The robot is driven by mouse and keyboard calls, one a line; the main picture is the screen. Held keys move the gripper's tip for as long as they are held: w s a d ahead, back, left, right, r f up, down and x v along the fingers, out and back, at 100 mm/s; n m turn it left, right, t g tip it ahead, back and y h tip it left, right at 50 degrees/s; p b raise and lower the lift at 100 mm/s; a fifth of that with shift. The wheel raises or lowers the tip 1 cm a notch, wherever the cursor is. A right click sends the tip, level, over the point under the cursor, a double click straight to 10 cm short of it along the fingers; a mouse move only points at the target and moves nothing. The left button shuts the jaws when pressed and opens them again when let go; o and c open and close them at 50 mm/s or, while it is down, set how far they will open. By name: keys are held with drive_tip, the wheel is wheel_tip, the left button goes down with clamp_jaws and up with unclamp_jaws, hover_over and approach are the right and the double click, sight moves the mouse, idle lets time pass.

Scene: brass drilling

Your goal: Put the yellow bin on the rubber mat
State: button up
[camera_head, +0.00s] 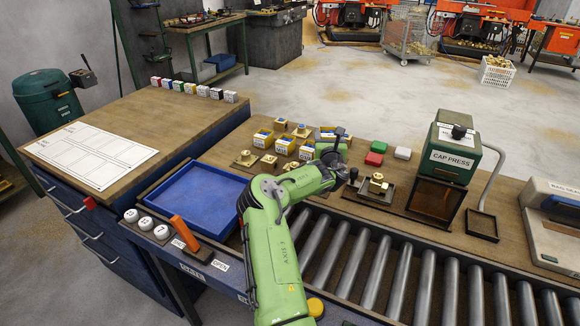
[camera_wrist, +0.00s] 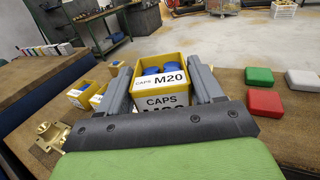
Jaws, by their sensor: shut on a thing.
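A yellow bin (camera_wrist: 160,61) labelled CAPS M20, with blue caps inside, stands upright between the fingers of my gripper (camera_wrist: 162,82) in the wrist view. The gripper is shut on its sides. In the head view my gripper (camera_head: 339,137) is at the back of the bench, and my green arm hides part of the bins there. Other yellow bins (camera_head: 263,137) stand to its left. I cannot tell the rubber mat for certain in either view.
A blue tray (camera_head: 198,196) lies left of my arm. Brass parts (camera_head: 245,158) lie by the bins. Red (camera_head: 373,159) and white (camera_head: 402,153) blocks, a brass fitting (camera_head: 376,184) and a cap press (camera_head: 446,157) stand to the right. Rollers (camera_head: 372,281) run along the front.

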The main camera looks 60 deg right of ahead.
drive_tip(key=shift+s+d+f+g+b, duration=0.3)
drive_tip(key=shift+s+d+f+b, duration=0.2)
drive_tip(key=shift+s+f, duration=0.3)
wheel_tip(320, 180, down, 8)
drive_tip(key=b, duration=0.3)
drive_tip(key=shift+w+f, duration=0.1)
drive_tip(key=shift+f, duration=0.15)
drive_tip(key=shift+r, duration=0.1)
drive_tip(key=o, duration=0.8)
